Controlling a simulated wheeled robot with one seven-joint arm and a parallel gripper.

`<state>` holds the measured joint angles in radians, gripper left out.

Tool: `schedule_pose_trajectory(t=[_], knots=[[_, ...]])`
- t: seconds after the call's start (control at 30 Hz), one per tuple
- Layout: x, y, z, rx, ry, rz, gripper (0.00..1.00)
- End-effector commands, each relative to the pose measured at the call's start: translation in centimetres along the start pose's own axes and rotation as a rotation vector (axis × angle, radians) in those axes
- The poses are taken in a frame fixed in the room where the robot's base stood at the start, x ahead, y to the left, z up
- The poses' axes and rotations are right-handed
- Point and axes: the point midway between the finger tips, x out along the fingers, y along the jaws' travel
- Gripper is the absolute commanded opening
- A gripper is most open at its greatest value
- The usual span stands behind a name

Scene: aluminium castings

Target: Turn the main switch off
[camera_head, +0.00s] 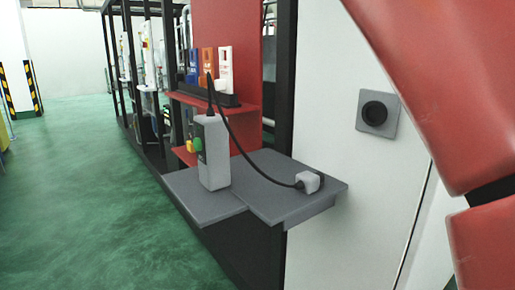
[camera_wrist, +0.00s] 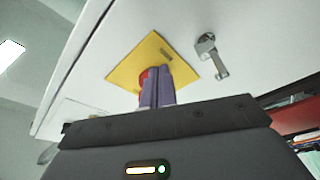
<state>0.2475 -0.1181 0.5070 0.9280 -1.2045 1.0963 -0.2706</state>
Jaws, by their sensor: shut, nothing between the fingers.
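In the wrist view, a square yellow plate (camera_wrist: 128,66) with small dark lettering is on a white panel. A red part (camera_wrist: 145,76), which looks like the main switch's knob, shows at the plate's middle. My gripper (camera_wrist: 157,73) is in front of it, its two purple-grey fingers side by side, shut and empty. The fingers hide most of the red part, so its turn position cannot be told. I cannot tell whether the fingertips touch it. The head view shows neither the plate nor my gripper.
A metal latch handle (camera_wrist: 212,55) sticks out right of the plate. In the head view, a grey shelf (camera_head: 290,180) holds a grey box (camera_head: 213,155) with a black cable to a plug (camera_head: 308,182). A grey socket (camera_head: 375,112) is on the white panel. Green floor (camera_head: 90,200) is clear at left.

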Motion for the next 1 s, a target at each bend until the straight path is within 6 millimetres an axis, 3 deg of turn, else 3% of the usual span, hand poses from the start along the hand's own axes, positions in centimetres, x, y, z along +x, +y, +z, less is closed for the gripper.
schedule_pose_trajectory(t=[1.0], knots=[[0.16,0.34,-0.64,0.000,0.000,0.000,0.00]])
